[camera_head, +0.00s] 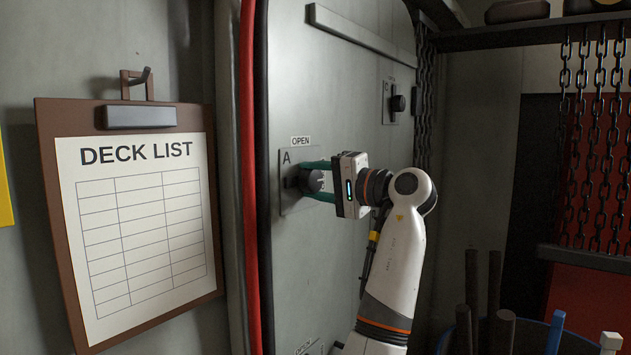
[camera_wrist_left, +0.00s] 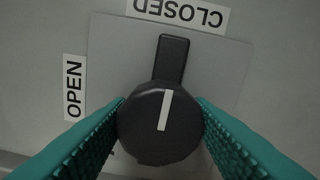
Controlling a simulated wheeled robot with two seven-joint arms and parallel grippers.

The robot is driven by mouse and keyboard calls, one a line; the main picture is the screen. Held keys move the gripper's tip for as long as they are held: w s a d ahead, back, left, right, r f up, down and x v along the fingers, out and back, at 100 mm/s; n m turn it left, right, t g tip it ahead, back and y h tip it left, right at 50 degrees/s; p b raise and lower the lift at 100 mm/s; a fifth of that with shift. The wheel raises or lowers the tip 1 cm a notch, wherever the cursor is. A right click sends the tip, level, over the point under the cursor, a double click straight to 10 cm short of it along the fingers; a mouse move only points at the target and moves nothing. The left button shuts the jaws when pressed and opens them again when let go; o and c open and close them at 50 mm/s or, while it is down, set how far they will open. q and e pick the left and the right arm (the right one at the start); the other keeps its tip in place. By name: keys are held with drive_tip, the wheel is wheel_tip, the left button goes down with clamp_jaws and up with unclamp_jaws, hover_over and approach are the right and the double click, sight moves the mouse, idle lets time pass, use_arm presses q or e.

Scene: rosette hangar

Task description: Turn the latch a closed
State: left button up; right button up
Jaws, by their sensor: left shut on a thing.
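Latch a (camera_head: 315,181) is a dark round knob on a grey plate marked A on the metal door, with an OPEN label above the plate. In the left wrist view the knob (camera_wrist_left: 160,125) has a white line and a black bar (camera_wrist_left: 171,58) reaching toward the upside-down CLOSED label (camera_wrist_left: 178,12). The OPEN label (camera_wrist_left: 74,88) is at the left there. My left gripper (camera_head: 320,181) is shut on the knob, with a teal finger (camera_wrist_left: 85,140) on each side. My right gripper is not in view.
A deck list clipboard (camera_head: 140,230) hangs left of the door, beside a red vertical strip (camera_head: 248,150). Another latch (camera_head: 398,103) is at the upper right of the door. Chains (camera_head: 597,130) hang from a shelf at the right, above a bin of rods.

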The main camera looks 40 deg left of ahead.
use_arm(q)
drive_tip(key=o, duration=1)
drive_tip(key=shift+w, duration=0.1)
drive_tip(key=shift+d+f, duration=0.1)
drive_tip(key=shift+d, duration=0.15)
drive_tip(key=d+b, duration=0.1)
drive_tip(key=d, duration=0.2)
drive_tip(key=w+d+b, duration=0.1)
drive_tip(key=d+b, duration=0.1)
drive_tip(key=d, duration=0.2)
drive_tip(key=d+b, duration=0.2)
drive_tip(key=d, duration=0.2)
drive_tip(key=shift+w+d, duration=0.15)
drive_tip(key=shift+d, duration=0.1)
